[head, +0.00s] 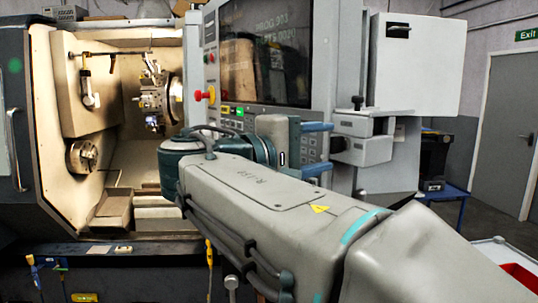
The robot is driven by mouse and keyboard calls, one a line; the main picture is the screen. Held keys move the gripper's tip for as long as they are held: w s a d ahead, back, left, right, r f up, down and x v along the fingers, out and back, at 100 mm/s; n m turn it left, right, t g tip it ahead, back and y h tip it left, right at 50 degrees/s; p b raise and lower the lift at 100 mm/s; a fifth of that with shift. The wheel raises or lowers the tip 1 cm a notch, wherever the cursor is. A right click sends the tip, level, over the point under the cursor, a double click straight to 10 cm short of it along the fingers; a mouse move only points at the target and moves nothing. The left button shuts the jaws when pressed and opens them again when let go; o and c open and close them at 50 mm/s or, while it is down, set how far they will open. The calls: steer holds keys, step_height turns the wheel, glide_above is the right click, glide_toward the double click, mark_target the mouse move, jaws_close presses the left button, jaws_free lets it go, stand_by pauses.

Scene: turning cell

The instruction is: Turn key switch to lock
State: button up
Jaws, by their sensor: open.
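The machine's control panel (322,80) stands in the middle of the head view, with a dark screen at its top and rows of keys below. I cannot make out the key switch; it is too small to tell or hidden behind my arm and gripper. My gripper (324,148) is in front of the panel's lower keys. Its two blue fingers point right and are apart, with no object visible between them. I cannot tell whether they touch the panel.
A red emergency stop knob (197,96) and a lit green button (240,112) are on the panel's left side. The lathe's open work chamber (110,180) is at left. A grey box-shaped unit (362,146) sits right of my gripper. A blue-framed table (445,192) stands behind at right.

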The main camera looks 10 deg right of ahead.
steer(key=v, duration=1.1)
steer(key=shift+a, duration=0.25)
steer(key=shift+s+f, duration=0.1)
steer(key=shift+f, duration=0.05)
steer(key=d+f+n+g+y, duration=0.1)
steer(key=d+f+g+y, duration=0.15)
steer(key=d+f, duration=0.55)
steer(key=d+f+g+y, duration=0.2)
steer(key=d+f+y, duration=0.15)
steer(key=f, duration=0.85)
steer(key=s+f+m+y, duration=0.3)
steer(key=f+y, duration=0.2)
steer(key=f, duration=0.3)
steer(key=s+d+f+m+g+y, duration=0.1)
steer(key=s+f+m+y, duration=0.3)
steer(key=f, duration=0.5)
steer(key=shift+f+y+p, duration=0.2)
steer(key=shift+y+p, duration=0.2)
steer(key=shift+p, duration=0.05)
